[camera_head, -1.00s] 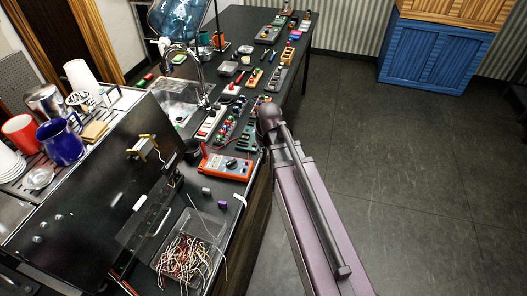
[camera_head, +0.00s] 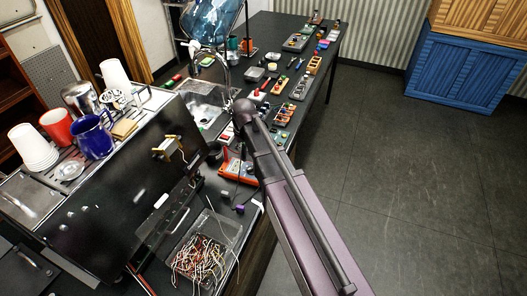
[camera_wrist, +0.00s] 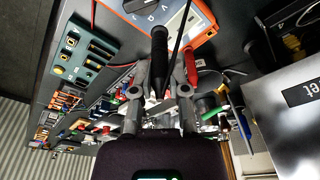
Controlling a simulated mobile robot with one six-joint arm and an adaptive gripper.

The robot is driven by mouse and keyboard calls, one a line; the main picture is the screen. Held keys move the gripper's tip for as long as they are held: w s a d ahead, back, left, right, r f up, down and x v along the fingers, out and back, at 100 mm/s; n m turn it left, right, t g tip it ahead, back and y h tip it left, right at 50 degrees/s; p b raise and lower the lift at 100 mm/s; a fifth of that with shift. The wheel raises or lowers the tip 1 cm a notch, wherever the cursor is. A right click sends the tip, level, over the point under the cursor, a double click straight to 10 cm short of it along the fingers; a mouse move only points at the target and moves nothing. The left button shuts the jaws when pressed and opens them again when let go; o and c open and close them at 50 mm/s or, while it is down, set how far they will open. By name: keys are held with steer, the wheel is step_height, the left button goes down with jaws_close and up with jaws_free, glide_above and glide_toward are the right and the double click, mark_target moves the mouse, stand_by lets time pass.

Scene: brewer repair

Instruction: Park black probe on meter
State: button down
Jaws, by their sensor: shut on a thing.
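The orange meter (camera_head: 240,172) lies on the dark bench, partly covered by my arm in the head view. In the wrist view the meter (camera_wrist: 188,14) is at the top, with its dial and grey face partly showing. My gripper (camera_wrist: 160,72) is shut on the black probe (camera_wrist: 159,50), which stands out between the fingers close to the meter's edge. The red probe (camera_wrist: 190,66) is just right of the black one, beside the meter. My gripper's fingers are hidden behind my arm in the head view.
A tray of tangled wires (camera_head: 233,222) sits at the bench's near end. The black brewer (camera_head: 105,185) with cups on top stands left. A green terminal board (camera_wrist: 82,52) lies near the meter. The floor to the right is clear.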

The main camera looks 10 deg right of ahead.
steer(key=w+a, duration=0.2)
steer(key=a, duration=0.7)
steer(key=shift+w+a+r+p, duration=0.2)
steer(key=shift+r+p, duration=0.1)
steer(key=shift+r, duration=0.05)
steer(key=shift+f, duration=0.1)
steer(key=shift+f+b, duration=2.8)
steer(key=shift+b, duration=0.1)
steer(key=shift+f+b, duration=0.8)
stand_by(0.7)
steer(key=c, duration=0.5)
jaws_free()
steer(key=shift+c, duration=0.2)
steer(key=shift+r, duration=0.2)
